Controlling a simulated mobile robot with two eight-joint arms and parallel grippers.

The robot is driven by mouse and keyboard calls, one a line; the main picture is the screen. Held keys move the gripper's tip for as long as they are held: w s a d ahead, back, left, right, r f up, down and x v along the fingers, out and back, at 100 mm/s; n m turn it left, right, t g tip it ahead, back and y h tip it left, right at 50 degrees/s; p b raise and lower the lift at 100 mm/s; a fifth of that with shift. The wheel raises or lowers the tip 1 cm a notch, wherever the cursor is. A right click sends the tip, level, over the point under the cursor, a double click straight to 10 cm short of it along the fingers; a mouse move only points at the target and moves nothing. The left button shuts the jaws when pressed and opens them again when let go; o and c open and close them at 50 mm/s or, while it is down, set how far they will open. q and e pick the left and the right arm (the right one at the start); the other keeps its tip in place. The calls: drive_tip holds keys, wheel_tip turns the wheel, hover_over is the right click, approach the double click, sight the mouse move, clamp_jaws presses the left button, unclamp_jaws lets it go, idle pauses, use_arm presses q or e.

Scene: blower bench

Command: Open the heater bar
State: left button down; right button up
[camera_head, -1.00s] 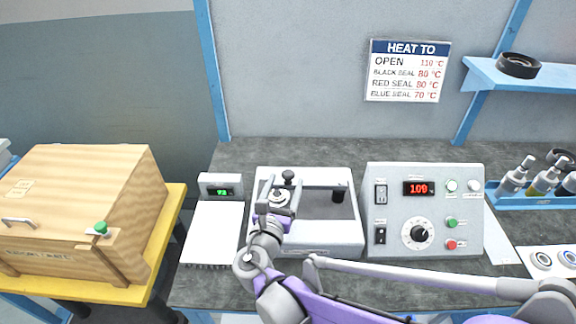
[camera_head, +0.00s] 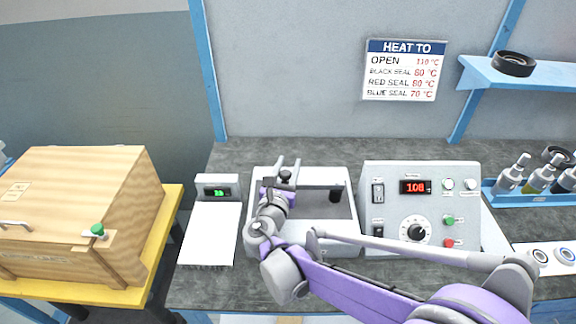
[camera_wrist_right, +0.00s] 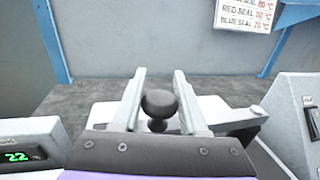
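The heater bar (camera_head: 315,174) is the white bar across the back of a white bench frame (camera_head: 320,238), with a black knob (camera_head: 286,177) on it. My right gripper (camera_head: 288,163) is over the frame's left side, its fingers pointing to the back. In the right wrist view, the two fingers (camera_wrist_right: 160,72) are apart, with the round black knob (camera_wrist_right: 159,104) between them and a gap on each side. The bar (camera_wrist_right: 225,112) shows beyond the right finger. My left gripper is not in view.
A control box (camera_head: 460,240) with a red display reading about 108 stands right of the frame. A small green-display unit (camera_head: 218,180) stands left. A wooden box (camera_head: 75,210) sits on a yellow table. A "HEAT TO" sign (camera_head: 405,70) hangs behind.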

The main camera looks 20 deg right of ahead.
clamp_jaws()
idle(1.0)
